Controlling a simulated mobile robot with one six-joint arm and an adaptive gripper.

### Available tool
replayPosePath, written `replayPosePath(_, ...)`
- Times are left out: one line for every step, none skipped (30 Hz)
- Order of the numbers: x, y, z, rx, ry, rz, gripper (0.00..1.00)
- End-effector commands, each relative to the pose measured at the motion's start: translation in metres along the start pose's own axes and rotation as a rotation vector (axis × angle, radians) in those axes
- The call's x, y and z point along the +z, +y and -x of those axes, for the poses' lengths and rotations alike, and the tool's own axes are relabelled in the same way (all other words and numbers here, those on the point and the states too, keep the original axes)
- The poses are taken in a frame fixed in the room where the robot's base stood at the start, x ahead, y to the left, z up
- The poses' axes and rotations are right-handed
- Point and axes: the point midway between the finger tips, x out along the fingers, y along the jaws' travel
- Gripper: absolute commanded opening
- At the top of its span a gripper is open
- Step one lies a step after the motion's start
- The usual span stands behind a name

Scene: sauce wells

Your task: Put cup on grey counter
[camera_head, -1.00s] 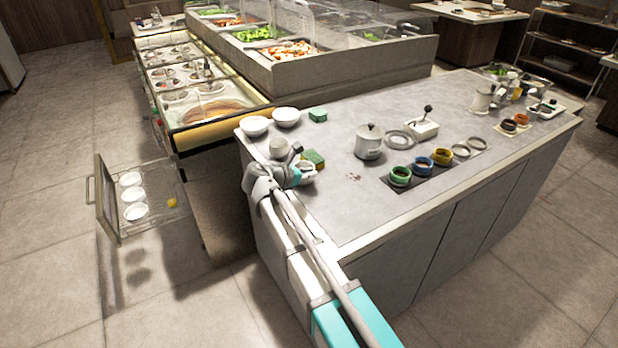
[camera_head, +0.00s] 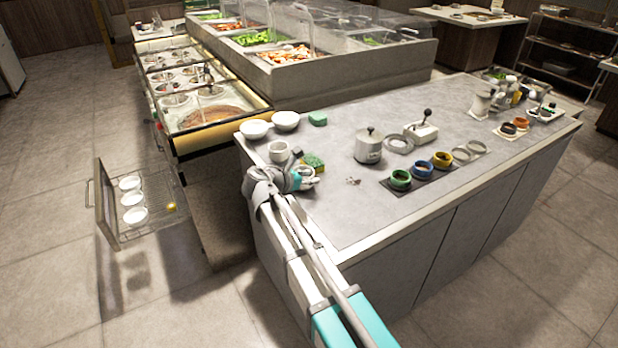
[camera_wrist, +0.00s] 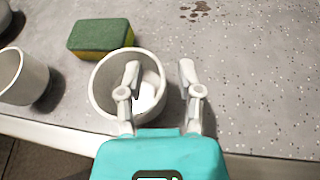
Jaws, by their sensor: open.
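A white cup (camera_wrist: 103,93) stands on the grey counter (camera_wrist: 255,65) near its edge, with a paler round patch inside that I cannot identify. In the head view this cup (camera_head: 306,171) is partly hidden by my gripper. My gripper (camera_wrist: 160,75) is open over the cup's right side. In the wrist view one finger overlaps the cup's mouth and the other appears beyond its right wall. I cannot tell whether either touches it. A second white cup (camera_wrist: 20,78) stands to the left, and shows upright in the head view (camera_head: 279,152).
A green and yellow sponge (camera_wrist: 100,38) lies just behind the cup. Two white bowls (camera_head: 254,129) and a green block (camera_head: 317,119) are at the counter's far left. A lidded pot (camera_head: 368,146) and coloured rings (camera_head: 400,180) stand farther right. Dark spots mark the counter between.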

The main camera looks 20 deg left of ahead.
Motion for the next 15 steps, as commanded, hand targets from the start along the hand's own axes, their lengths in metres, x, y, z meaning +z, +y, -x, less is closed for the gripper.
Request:
replayPosePath(0.000,0.000,0.000,0.000,0.000,0.000,0.46)
replayPosePath(0.001,0.000,0.000,0.000,0.000,0.000,0.46)
replayPosePath(0.001,0.000,0.000,0.000,0.000,0.000,0.46)
replayPosePath(0.002,0.000,0.001,0.000,0.000,0.000,0.46)
replayPosePath(0.002,0.000,0.001,0.000,0.000,0.000,0.46)
replayPosePath(0.004,0.000,0.001,0.000,0.000,0.000,0.46)
replayPosePath(0.004,0.000,0.003,0.000,0.000,0.000,0.46)
replayPosePath(0.004,0.000,0.006,0.001,0.000,0.000,0.46)
replayPosePath(0.004,0.000,0.009,0.001,0.000,0.001,0.46)
replayPosePath(0.004,0.000,0.012,0.001,0.000,0.001,0.46)
replayPosePath(0.004,0.000,0.015,0.001,0.000,0.001,0.46)
replayPosePath(0.004,0.000,0.021,0.001,0.000,0.001,0.46)
replayPosePath(0.005,0.000,0.025,0.001,0.000,0.001,0.46)
replayPosePath(0.005,0.000,0.029,0.002,0.000,0.002,0.46)
replayPosePath(0.005,0.000,0.035,0.002,0.000,0.002,0.46)
